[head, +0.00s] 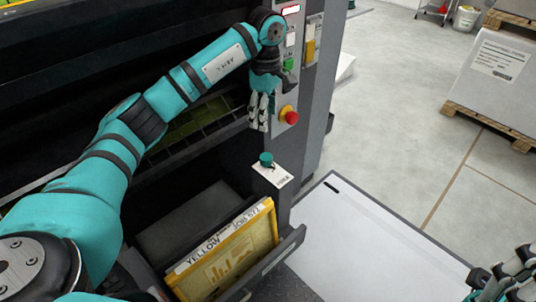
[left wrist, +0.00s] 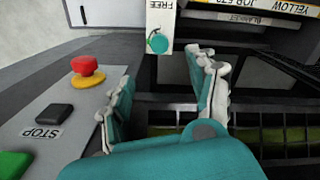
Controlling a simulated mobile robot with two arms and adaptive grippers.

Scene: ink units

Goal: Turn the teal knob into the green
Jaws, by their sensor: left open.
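The small round teal knob (head: 266,159) sits on a white label plate (head: 276,177) on the machine's side, below the red button. In the left wrist view the knob (left wrist: 157,43) shows beyond my fingertips, between their lines, with the word FREE on its plate (left wrist: 161,15).
A red emergency button (head: 289,116) on a yellow base sits beside my left fingers, with black and green buttons (head: 288,64) above. An open drawer holds a yellow-framed card (head: 226,256). A white-topped platform (head: 365,240) stands to the right; the floor beyond is mostly clear.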

